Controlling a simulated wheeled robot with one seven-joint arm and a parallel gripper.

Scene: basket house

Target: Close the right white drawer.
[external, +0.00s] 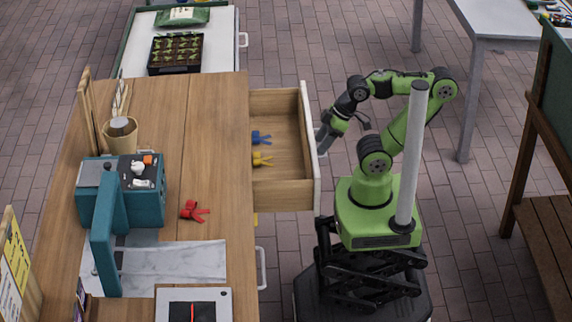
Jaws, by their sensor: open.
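A drawer with a white front (311,150) and a wooden inside stands pulled out from the right side of the wooden table (217,150). A blue clamp-like item (261,137) and a yellow one (262,159) lie inside it. My gripper (322,150) is at the outer face of the white front, near its middle. The gripper is open; whether it touches the front or a handle there cannot be told. The drawer's outer face is mostly hidden from this side.
A red clamp-like item (194,211), a teal machine (134,213) and a brown cup (121,136) are on the tabletop. Another white handle (261,268) sticks out below the open drawer. A grey table (497,22) and a wooden bench (548,235) stand at the right.

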